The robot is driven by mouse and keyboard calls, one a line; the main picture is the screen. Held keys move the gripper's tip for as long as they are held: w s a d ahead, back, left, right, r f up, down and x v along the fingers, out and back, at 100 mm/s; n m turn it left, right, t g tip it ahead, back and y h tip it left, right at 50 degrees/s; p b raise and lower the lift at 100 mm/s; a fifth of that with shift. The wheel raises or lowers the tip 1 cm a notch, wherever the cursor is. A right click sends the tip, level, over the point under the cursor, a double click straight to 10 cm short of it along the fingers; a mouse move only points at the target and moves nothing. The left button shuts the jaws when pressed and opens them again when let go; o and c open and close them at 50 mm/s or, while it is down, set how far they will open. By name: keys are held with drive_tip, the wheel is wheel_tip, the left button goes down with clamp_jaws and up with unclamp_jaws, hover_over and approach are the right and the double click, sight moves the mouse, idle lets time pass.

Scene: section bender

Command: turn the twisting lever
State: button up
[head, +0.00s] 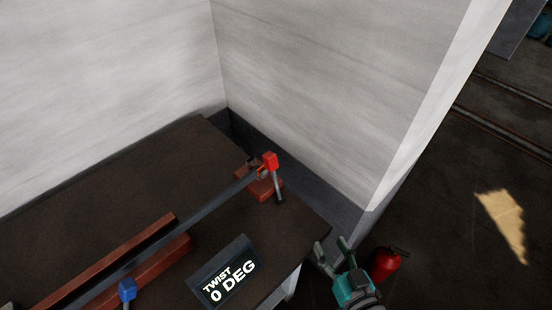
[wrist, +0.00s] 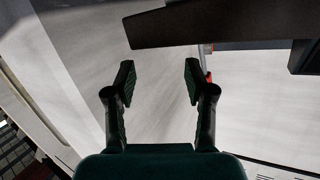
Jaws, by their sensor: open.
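The twisting lever (head: 275,180) has a red block handle on a grey rod and stands at the far right end of the bender on the table, close to upright. Behind it is a reddish-brown block at the end of a long grey bar (head: 160,231). A sign (head: 226,272) on the table reads "TWIST 0 DEG". My gripper (head: 331,250) is open and empty, off the table's right corner, right of and nearer than the lever. In the wrist view my gripper (wrist: 160,80) shows both fingers apart, with a small red piece (wrist: 208,77) partly hidden behind the right finger.
A blue-handled lever (head: 127,291) stands at the near left by reddish-brown rails (head: 150,262). The dark table (head: 110,190) backs onto pale walls (head: 300,90). A red fire extinguisher (head: 384,263) stands on the floor beside my gripper. Open floor lies to the right.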

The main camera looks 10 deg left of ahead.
sight(274, 163)
drive_tip(key=w+a+r+n+y, duration=0.1)
drive_tip(key=w+r, duration=0.1)
drive_tip(key=w+a+r+n+y, duration=0.1)
drive_tip(key=a+r, duration=0.1)
drive_tip(key=w+a+r+n+y, duration=0.1)
drive_tip(key=w+r, duration=0.1)
drive_tip(key=shift+w+a+r+g+y, duration=0.2)
drive_tip(key=shift+w+a+g+y, duration=0.1)
drive_tip(key=shift+w+g+y, duration=0.1)
drive_tip(key=w+a+r+n+g+y, duration=0.2)
drive_tip(key=a+r+n+y, duration=0.2)
drive_tip(key=r, duration=0.2)
drive_tip(key=x, duration=1)
drive_tip(key=shift+w+a, duration=0.15)
drive_tip(key=shift+w, duration=0.3)
drive_tip(key=shift+c, duration=0.2)
clamp_jaws()
